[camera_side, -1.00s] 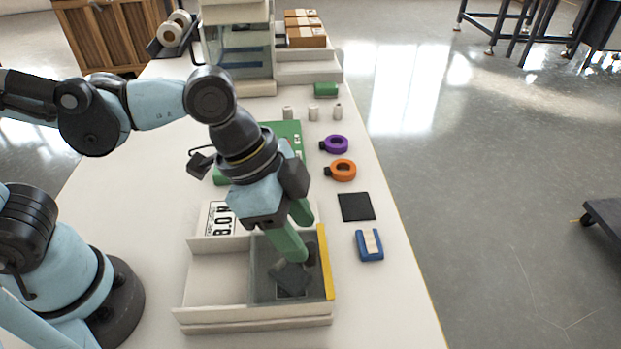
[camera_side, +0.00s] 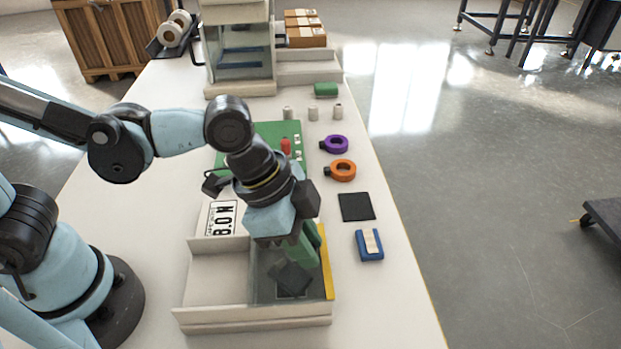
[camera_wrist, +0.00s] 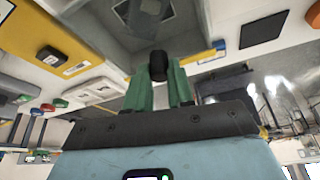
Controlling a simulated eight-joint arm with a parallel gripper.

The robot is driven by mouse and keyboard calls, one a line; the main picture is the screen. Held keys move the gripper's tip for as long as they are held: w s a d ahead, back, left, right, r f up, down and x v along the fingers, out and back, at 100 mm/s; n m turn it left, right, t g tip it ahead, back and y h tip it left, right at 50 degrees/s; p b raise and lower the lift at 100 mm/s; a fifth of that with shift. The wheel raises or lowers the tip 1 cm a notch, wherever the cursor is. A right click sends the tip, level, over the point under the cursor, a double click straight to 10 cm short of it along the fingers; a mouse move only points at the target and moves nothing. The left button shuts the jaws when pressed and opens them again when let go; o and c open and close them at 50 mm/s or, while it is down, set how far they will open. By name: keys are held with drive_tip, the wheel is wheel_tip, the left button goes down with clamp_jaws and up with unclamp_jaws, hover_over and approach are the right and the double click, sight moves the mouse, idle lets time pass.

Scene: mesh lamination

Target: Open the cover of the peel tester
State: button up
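The peel tester (camera_side: 213,312) appears to be the low white two-compartment box near the front of the bench. A clear cover with a yellow edge strip (camera_side: 326,262) lies over its right compartment and looks closed; a dark square piece shows through it. My gripper (camera_side: 308,262) reaches down at the cover beside the yellow strip. In the wrist view, my green fingers (camera_wrist: 160,72) have a black knob (camera_wrist: 157,64) between their tips and appear shut on it. The knob is hidden behind the fingers in the side view.
A green board (camera_side: 262,130) is behind my arm. The left compartment is empty.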

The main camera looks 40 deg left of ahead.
clamp_jaws()
drive_tip(key=shift+s+a+r, duration=0.1)
drive_tip(key=shift+s+a, duration=3.4)
drive_tip(key=o, duration=0.7)
unclamp_jaws()
drive_tip(key=shift+o, duration=0.2)
drive_tip(key=shift+a, duration=0.1)
wheel_tip(320, 180, up, 12)
drive_tip(key=s+a, duration=0.1)
drive_tip(key=shift+a+f, duration=0.2)
drive_tip(key=shift+a, duration=0.1)
